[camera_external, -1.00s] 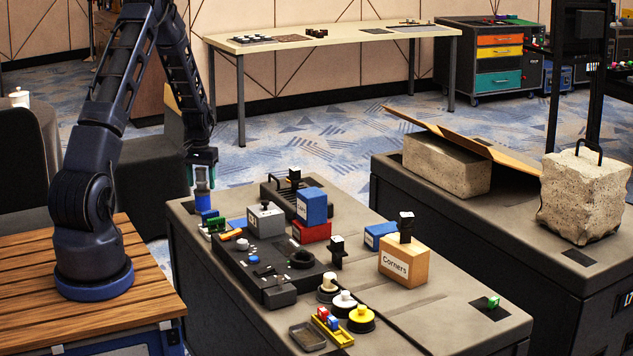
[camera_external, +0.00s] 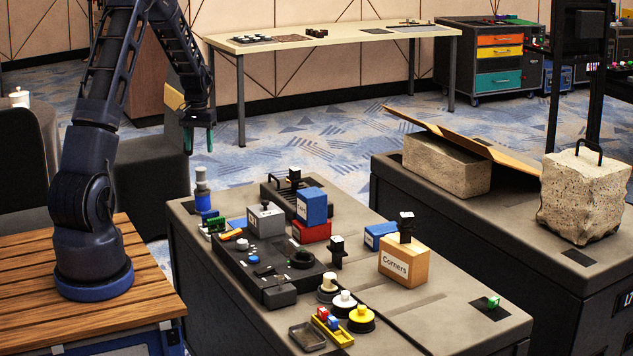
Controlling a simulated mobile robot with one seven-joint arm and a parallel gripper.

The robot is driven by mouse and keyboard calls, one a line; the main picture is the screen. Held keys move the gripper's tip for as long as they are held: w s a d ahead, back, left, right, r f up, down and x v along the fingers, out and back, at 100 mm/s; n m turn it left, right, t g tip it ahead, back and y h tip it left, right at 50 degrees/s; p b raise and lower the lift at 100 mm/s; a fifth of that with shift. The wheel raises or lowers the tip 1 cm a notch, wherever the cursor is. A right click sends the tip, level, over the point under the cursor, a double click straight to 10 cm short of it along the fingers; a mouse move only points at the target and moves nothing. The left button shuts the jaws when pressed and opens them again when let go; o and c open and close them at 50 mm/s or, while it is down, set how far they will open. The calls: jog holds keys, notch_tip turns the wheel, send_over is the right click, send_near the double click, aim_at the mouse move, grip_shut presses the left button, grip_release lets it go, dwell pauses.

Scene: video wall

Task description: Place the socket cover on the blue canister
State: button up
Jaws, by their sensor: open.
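The blue canister (camera_external: 202,190) stands upright at the far left corner of the dark workbench. A paler grey-blue piece (camera_external: 201,173) sits on its top; it looks like the socket cover, but it is too small to be sure. My gripper (camera_external: 199,138) hangs above the canister, fingers pointing down. Its green-tipped fingers are apart with nothing between them, and a clear gap separates them from the canister top.
A green block (camera_external: 216,225), a grey box (camera_external: 266,219), a stacked blue box (camera_external: 312,206) and red box (camera_external: 311,232), and a black panel (camera_external: 262,265) stand close by. A wooden Corners box (camera_external: 403,262) is farther right.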

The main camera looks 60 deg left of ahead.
jog(key=s+d+r+m+t, duration=0.1)
jog(key=d+r+m, duration=0.1)
jog(key=d+r, duration=1.1)
jog(key=s+d+r+m+t, duration=0.1)
jog(key=d+r+m, duration=0.1)
jog(key=d+r, duration=1.05)
jog(key=s+d+m+t, duration=0.1)
jog(key=s+d+m, duration=0.1)
jog(key=s+d, duration=0.8)
jog(key=s+d+r+m+t, duration=0.1)
jog(key=s+d+m, duration=0.2)
jog(key=s+d, duration=0.7)
jog(key=shift+d+t, duration=0.3)
jog(key=shift+d, duration=2)
jog(key=shift+r, duration=0.1)
